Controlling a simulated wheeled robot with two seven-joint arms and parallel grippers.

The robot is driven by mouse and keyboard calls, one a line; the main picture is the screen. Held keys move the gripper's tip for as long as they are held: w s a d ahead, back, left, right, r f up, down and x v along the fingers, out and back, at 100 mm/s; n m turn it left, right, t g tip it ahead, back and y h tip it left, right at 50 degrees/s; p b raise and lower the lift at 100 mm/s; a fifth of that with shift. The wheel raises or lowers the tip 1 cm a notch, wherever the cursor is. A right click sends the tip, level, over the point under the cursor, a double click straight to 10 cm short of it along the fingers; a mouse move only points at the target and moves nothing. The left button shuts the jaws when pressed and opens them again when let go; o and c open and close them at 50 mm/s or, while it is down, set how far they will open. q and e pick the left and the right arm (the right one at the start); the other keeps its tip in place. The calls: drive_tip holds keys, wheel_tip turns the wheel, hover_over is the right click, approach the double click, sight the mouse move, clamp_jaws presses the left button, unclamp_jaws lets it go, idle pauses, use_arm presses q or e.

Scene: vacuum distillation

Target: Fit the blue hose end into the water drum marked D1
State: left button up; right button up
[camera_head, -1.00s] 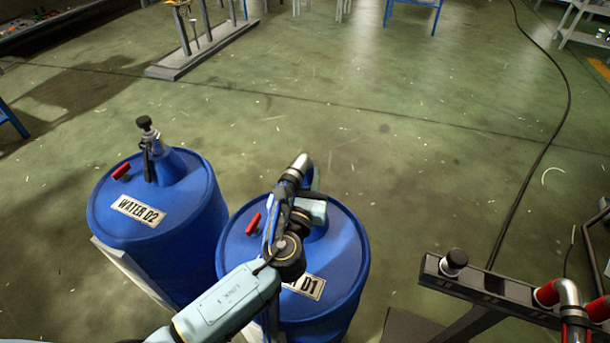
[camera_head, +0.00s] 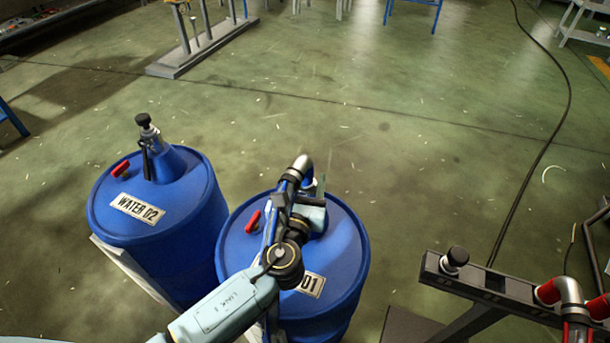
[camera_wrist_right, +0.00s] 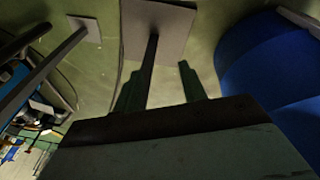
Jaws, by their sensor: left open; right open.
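A blue hose piece with a bent metal end (camera_head: 301,164) rises above the drum's top. My arm hides its lower part, so I cannot tell whether it sits in the drum's opening. My left gripper (camera_head: 319,190) is open, over the drum top and close beside the hose piece; contact is unclear. My right gripper (camera_wrist_right: 160,88) is open and empty in the right wrist view.
A dark metal frame (camera_head: 490,288) with red-and-metal pipes (camera_head: 572,295) is at the lower right. The floor beyond the drums is open, crossed by a black cable (camera_head: 545,150).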

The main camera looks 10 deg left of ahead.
use_arm(q)
drive_tip(key=s+p, duration=0.1)
drive_tip(key=s, duration=1.1)
drive_tip(key=shift+d, duration=0.2)
drive_tip(key=shift+r+p, duration=0.1)
drive_tip(key=shift+p, duration=0.2)
